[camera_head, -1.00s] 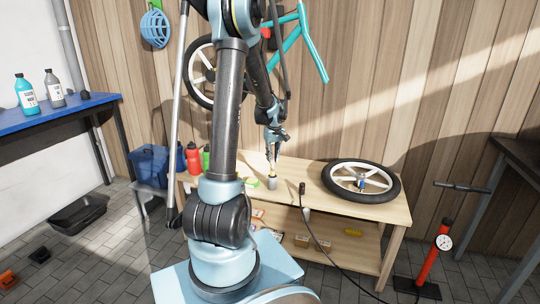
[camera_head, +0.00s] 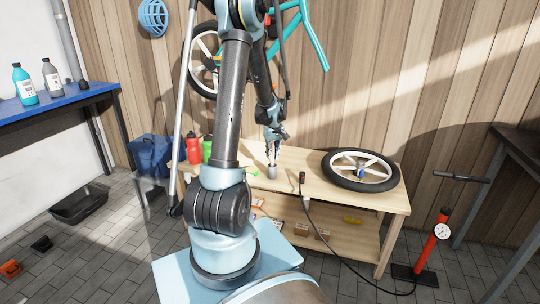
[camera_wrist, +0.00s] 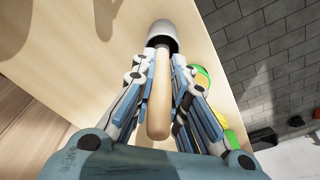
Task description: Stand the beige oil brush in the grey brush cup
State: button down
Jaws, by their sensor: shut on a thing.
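The beige oil brush (camera_wrist: 158,95) is between the fingers of my gripper (camera_wrist: 160,85), with its rounded handle end toward the wrist camera. My gripper (camera_head: 272,153) is shut on it, above the bench. The grey brush cup (camera_head: 272,172) stands upright on the bench, directly below the fingers. In the wrist view the cup (camera_wrist: 158,28) shows its dark mouth, and the brush's far end reaches into it. The bristles are hidden, so how deep they sit cannot be told.
The wooden bench (camera_head: 310,190) also holds a wheel (camera_head: 333,178) on the right, and red (camera_head: 193,150) and green (camera_head: 207,150) bottles on the left. Green and yellow items (camera_wrist: 202,78) lie beside the cup.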

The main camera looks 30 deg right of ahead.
jog(key=c, duration=1.5)
grip_release()
jog(key=r, duration=0.4)
jog(key=s+r, duration=0.1)
jog(key=r, duration=0.6)
jog(key=shift+s+r, duration=0.2)
jog(key=shift+r, duration=0.2)
jog(key=shift+a, duration=0.1)
